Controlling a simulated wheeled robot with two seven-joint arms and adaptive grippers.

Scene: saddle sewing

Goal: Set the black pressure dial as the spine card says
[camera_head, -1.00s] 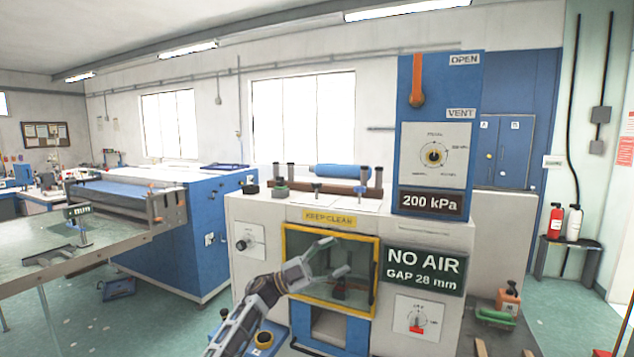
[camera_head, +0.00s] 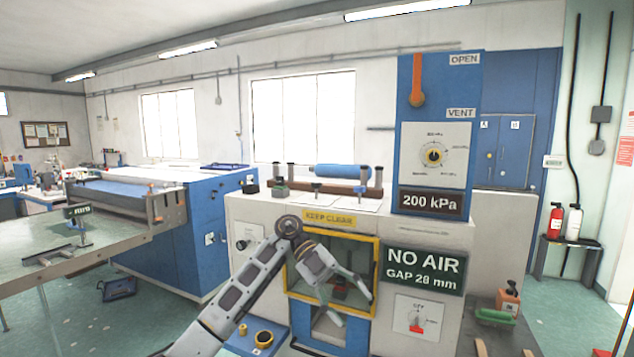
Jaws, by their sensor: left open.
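The scale marks are too small to read. A dark sign (camera_head: 430,202) below it reads 200 kPa. I cannot make out a spine card. My left gripper (camera_head: 354,306) is open and empty, fingers pointing down and right, in front of the yellow-framed window (camera_head: 376,262). It is well below and left of the dial, apart from it. My right gripper is not in view.
A sign (camera_head: 424,268) reads NO AIR, GAP 28 mm, above a red-marked knob (camera_head: 416,326). Another knob (camera_head: 243,244) is left of the window. A blue roller (camera_head: 342,171) lies on the press top.

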